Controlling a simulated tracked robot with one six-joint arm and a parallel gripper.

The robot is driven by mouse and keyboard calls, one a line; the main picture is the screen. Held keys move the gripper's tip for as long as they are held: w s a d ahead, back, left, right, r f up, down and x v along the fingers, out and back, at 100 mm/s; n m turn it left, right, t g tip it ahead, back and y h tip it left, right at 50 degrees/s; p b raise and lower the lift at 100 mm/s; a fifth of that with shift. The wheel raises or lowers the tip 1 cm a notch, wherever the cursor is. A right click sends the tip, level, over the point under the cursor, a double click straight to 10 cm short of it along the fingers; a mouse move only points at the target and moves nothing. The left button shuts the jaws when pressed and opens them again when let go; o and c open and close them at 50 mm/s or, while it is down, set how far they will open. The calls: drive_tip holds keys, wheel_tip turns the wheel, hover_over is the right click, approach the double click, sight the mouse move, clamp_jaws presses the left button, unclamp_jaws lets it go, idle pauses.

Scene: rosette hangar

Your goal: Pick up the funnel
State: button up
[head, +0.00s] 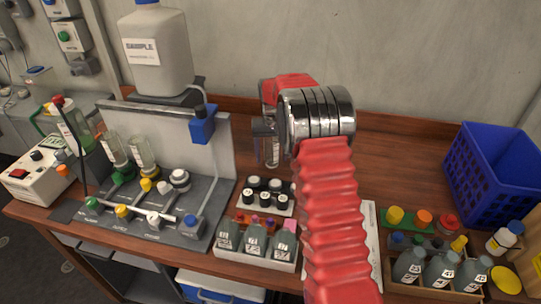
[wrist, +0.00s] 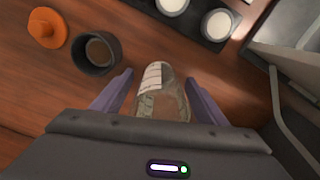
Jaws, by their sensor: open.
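My gripper (wrist: 160,76) is open, its two purple-grey fingers apart. A clear glass vessel with a white marked label (wrist: 156,88) lies between the fingers in the wrist view, with visible gaps on both sides. Its near end is hidden by the gripper body. In the head view clear glass (head: 272,152) shows below my gripper (head: 265,130), largely hidden by it. I cannot make out a funnel for certain. An orange round piece with a raised middle (wrist: 47,28) lies left of the fingers; I cannot tell if it is the funnel.
A dark open cup (wrist: 97,53) stands beside the orange piece. A rack of dark vials with white caps (head: 267,208) and a tray of grey bottles (head: 262,264) are in front. A grey apparatus (head: 215,150) stands left, a blue basket (head: 490,175) right. Bare wood lies behind.

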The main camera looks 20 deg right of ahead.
drive_tip(key=shift+c, duration=0.3)
drive_tip(key=c, duration=1.1)
